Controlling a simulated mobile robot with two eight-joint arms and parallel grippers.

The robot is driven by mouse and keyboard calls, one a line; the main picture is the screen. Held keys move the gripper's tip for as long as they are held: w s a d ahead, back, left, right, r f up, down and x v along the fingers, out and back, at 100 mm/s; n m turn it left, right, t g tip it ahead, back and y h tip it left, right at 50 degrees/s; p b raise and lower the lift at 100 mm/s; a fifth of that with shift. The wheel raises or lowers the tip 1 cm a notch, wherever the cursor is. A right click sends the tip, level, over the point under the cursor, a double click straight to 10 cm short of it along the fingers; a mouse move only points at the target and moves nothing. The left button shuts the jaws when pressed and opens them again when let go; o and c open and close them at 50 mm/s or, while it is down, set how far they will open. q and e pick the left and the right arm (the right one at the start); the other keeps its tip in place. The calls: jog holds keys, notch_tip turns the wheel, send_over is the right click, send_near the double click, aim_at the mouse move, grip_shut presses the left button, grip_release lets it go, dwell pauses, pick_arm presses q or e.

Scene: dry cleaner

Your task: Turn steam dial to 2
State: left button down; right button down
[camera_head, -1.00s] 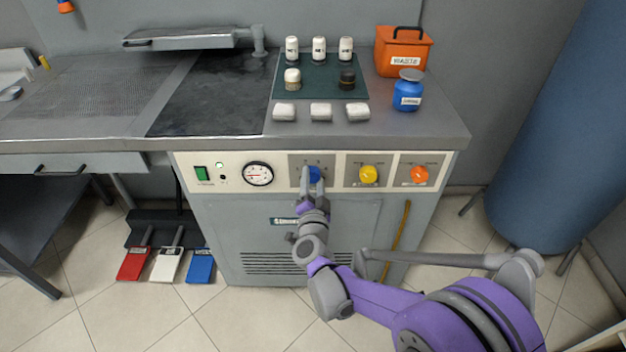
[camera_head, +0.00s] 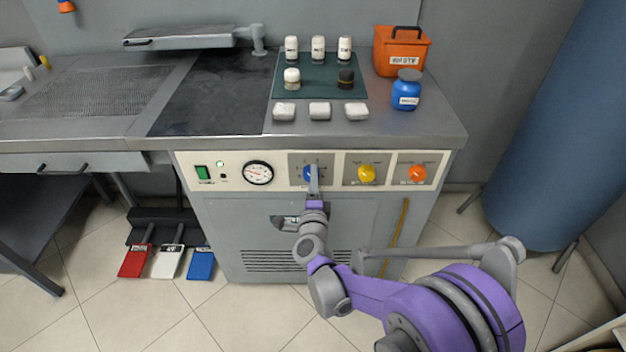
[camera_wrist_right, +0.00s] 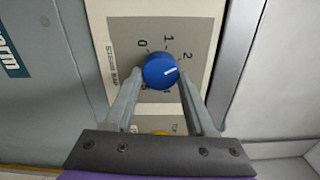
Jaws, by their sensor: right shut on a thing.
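The blue steam dial (camera_head: 308,173) sits on the cream front panel of the machine, left of a yellow and an orange dial. My right gripper (camera_head: 313,180) reaches up to it from below and partly covers it. In the right wrist view, the blue dial (camera_wrist_right: 160,71) is between the two fingers of my right gripper (camera_wrist_right: 161,76), which is shut on it. Its white mark points right and slightly up, roughly toward the printed 2. The 0 and 1 show above the dial; other numbers are partly hidden. My left gripper is not in view.
The yellow dial (camera_head: 367,175) and orange dial (camera_head: 417,174) are on the same panel to the right. A pressure gauge (camera_head: 258,173) and green switch (camera_head: 203,172) are to the left. The worktop above holds bottles, an orange waste box (camera_head: 402,51) and a blue jar (camera_head: 407,90).

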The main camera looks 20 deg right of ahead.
jog(key=shift+m, duration=0.5)
jog(key=shift+c, duration=1.2)
grip_release()
jog(key=v, duration=1)
jog(key=shift+s+p, duration=0.4)
jog(key=shift+a, duration=0.1)
